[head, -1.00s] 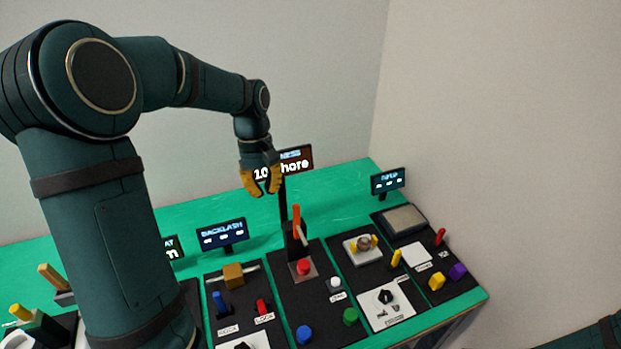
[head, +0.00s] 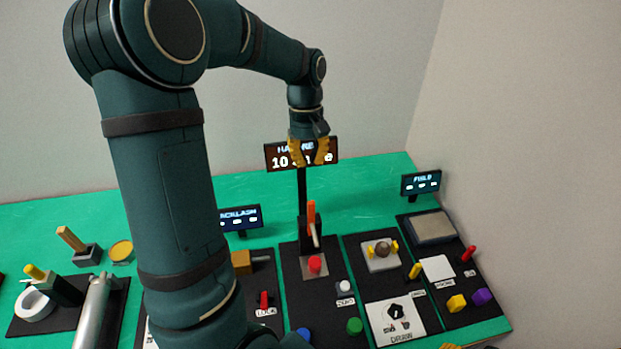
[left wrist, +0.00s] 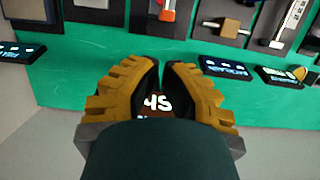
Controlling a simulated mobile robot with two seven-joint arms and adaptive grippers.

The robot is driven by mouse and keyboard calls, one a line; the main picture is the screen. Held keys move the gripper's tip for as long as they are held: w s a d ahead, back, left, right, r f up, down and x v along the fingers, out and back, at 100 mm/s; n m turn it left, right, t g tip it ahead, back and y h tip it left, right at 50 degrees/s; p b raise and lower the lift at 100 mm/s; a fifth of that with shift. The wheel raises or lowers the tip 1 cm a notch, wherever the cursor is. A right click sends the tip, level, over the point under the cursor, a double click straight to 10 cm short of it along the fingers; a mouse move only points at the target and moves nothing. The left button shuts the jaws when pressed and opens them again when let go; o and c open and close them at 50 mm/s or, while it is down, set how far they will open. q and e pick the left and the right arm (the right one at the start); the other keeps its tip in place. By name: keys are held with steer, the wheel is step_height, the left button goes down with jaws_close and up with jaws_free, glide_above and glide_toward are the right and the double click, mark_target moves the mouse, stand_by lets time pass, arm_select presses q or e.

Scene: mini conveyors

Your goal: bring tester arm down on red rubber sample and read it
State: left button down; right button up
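The red rubber sample (head: 315,264) sits on a small brownish plate at the foot of the hardness tester. The tester's orange-tipped arm (head: 311,214) stands raised above and behind it. Both show at the top of the left wrist view, where I see the red piece (left wrist: 167,15). The tester's display (head: 272,157) is lit with "10" and further characters hidden behind my left gripper (head: 311,163). That gripper is empty, its fingers slightly apart, pointing down in front of the display, above the tester arm. A yellow bit at the bottom edge seems to be my right gripper (head: 447,346), mostly out of frame.
A white knob (head: 344,287), a green knob (head: 354,325) and a blue knob (head: 304,334) are on the tester's black board. The FIELD display (head: 421,184) stands right, the BACKLASH display (head: 241,218) left.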

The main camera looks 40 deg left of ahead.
arm_select(q)
steer(key=x, duration=0.9)
steer(key=shift+f+b, duration=0.25)
steer(key=shift+b, duration=0.15)
arm_select(e)
steer(key=shift+f, duration=0.5)
arm_select(q)
steer(key=shift+s+d+r, duration=0.15)
steer(key=shift+s+d, duration=0.1)
steer(key=shift+d, duration=0.15)
steer(key=shift+t+y, duration=0.3)
arm_select(e)
steer(key=shift+s+d+f, duration=0.15)
steer(key=shift+d, duration=0.25)
steer(key=shift+s+d+f, duration=0.1)
steer(key=shift+d+f, duration=0.05)
steer(key=shift+d, duration=0.2)
arm_select(q)
steer(key=shift+a+b, duration=0.1)
steer(key=shift+b, duration=0.2)
